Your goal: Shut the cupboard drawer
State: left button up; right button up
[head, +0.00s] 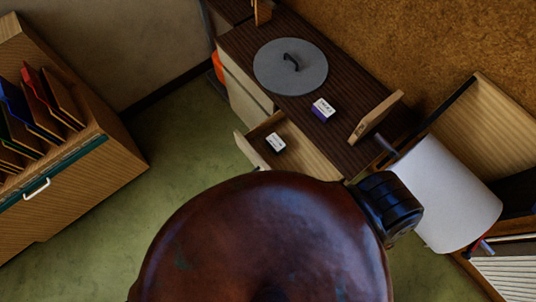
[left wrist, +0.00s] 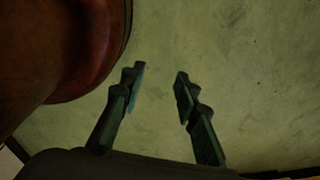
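The cupboard (head: 345,80) has a dark ribbed top and stands against the brown wall. Its drawer (head: 307,152) is pulled open towards the lower left, with its pale front panel (head: 250,150) standing out from the cupboard. A small white box (head: 275,142) lies inside the drawer. My left gripper (left wrist: 160,88) is open and empty in the left wrist view, above the green floor. The drawer does not show in that view, and the left gripper does not show in the head view. I see no fingers of my right gripper.
On the cupboard top are a grey round lid (head: 290,67), a white and purple box (head: 323,109) and a wooden piece (head: 376,117). A white roll (head: 445,190) is at right, a wooden rack (head: 75,165) at left. Green floor (head: 185,140) is clear between rack and cupboard.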

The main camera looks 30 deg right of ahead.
aim_at(300, 155)
jog(key=z, duration=0.1)
jog(key=k, duration=0.85)
jog(key=z, duration=0.5)
